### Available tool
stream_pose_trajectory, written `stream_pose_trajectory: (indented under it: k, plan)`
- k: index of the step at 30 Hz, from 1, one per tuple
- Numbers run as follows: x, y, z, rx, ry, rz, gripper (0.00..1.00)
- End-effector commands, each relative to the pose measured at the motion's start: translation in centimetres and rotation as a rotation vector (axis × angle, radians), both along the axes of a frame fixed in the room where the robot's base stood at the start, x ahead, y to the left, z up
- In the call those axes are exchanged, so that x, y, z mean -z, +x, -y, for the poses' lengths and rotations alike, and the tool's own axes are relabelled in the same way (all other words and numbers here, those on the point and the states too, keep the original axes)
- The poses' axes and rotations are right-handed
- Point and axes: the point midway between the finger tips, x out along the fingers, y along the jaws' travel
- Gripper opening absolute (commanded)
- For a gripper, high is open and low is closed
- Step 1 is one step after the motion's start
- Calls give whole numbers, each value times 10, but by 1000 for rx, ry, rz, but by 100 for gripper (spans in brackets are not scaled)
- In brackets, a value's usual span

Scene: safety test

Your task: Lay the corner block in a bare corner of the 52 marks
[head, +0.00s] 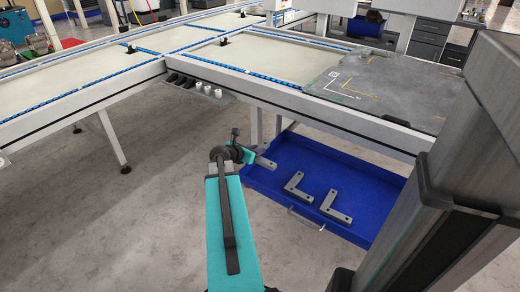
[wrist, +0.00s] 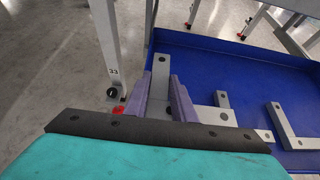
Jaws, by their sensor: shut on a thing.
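My gripper (head: 247,155) is shut on a grey L-shaped corner block (head: 265,163), low by the far left part of the blue tray. In the wrist view the purple fingers (wrist: 168,95) stand on both sides of one leg of the held block (wrist: 160,72); its other leg points right. Two more corner blocks, a left one (head: 293,190) and a right one (head: 337,215), lie in the tray; they show in the wrist view too. The grey plate (head: 405,88) on the table carries white corner marks (head: 345,95) and yellow marks (head: 354,92). I cannot read any number there.
The blue tray (head: 370,222) sits low beside and partly under the white-framed table (head: 290,97). The table edge stands between my gripper and the plate, which is higher and farther right. A table leg (wrist: 105,35) is close left of the gripper. The floor (head: 100,220) at left is clear.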

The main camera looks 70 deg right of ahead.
Motion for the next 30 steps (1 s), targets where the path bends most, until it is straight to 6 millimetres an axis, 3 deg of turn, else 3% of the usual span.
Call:
stream_pose_trajectory:
  k: [5,11,18,30]
  plan:
    - [-9,29,-14,-34,-4,-3,0]
    - [-24,79,-41,-93,-10,-6,0]
    - [-43,140,-84,-169,-16,-7,0]
    - [-73,229,-168,-295,-22,-9,0]
